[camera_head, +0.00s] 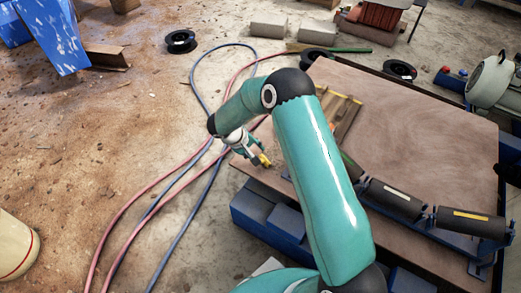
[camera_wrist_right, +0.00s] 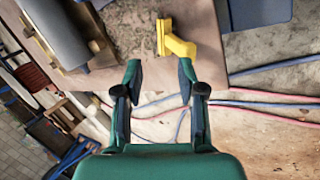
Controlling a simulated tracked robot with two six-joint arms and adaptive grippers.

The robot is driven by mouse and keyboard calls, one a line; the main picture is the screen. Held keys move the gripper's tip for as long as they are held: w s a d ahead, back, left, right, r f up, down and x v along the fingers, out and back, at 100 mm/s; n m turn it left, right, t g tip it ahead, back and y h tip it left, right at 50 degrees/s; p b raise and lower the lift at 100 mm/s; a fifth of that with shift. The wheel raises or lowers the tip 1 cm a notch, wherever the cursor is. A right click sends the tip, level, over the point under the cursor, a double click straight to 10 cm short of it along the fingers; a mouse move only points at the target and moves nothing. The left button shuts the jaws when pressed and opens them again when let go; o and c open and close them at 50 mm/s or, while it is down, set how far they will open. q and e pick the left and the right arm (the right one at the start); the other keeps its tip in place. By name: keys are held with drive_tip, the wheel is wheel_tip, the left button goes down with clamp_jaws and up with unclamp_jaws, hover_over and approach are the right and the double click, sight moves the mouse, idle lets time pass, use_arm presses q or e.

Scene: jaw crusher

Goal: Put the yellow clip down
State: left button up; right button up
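The yellow clip (camera_wrist_right: 178,42) lies on the brown table top near its edge in the right wrist view. In the head view the clip (camera_head: 264,160) is a small yellow spot at the table's near left corner. My right gripper (camera_wrist_right: 158,74) is open, with its two fingers spread and nothing between them. The clip shows just beyond the fingertips, apart from them as far as I can see. In the head view my right gripper (camera_head: 254,153) is small and right beside the clip. My left gripper is not in view.
The brown table (camera_head: 420,120) carries dark rollers (camera_head: 392,198) on a blue frame and a wooden pallet piece (camera_head: 340,112). Blue blocks (camera_head: 270,215) stand below its left edge. Red and blue hoses (camera_head: 190,165) cross the dirt floor on the left.

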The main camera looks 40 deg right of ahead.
drive_tip(key=p+v, duration=0.1)
drive_tip(key=v, duration=0.5)
drive_tip(key=s+a+f+n+g+y, duration=0.1)
drive_tip(key=s+a+f+y, duration=0.4)
drive_tip(key=a, duration=0.4)
drive_tip(key=s+a+f+n+y, duration=0.1)
drive_tip(key=s+a+f+y, duration=0.1)
drive_tip(key=s+a+f, duration=0.45)
drive_tip(key=s+a+m+t+y, duration=0.2)
drive_tip(key=s+a+m, duration=0.1)
drive_tip(key=s+a, duration=0.4)
drive_tip(key=s, duration=0.2)
drive_tip(key=shift+s+y, duration=0.3)
drive_tip(key=shift+s, duration=0.1)
drive_tip(key=shift+a+f, duration=0.15)
wheel_tip(320, 180, up, 28)
drive_tip(key=p, duration=2.7)
drive_tip(key=shift+s+f+p, duration=0.15)
drive_tip(key=shift+f+p, duration=0.05)
drive_tip(key=shift+p, duration=0.2)
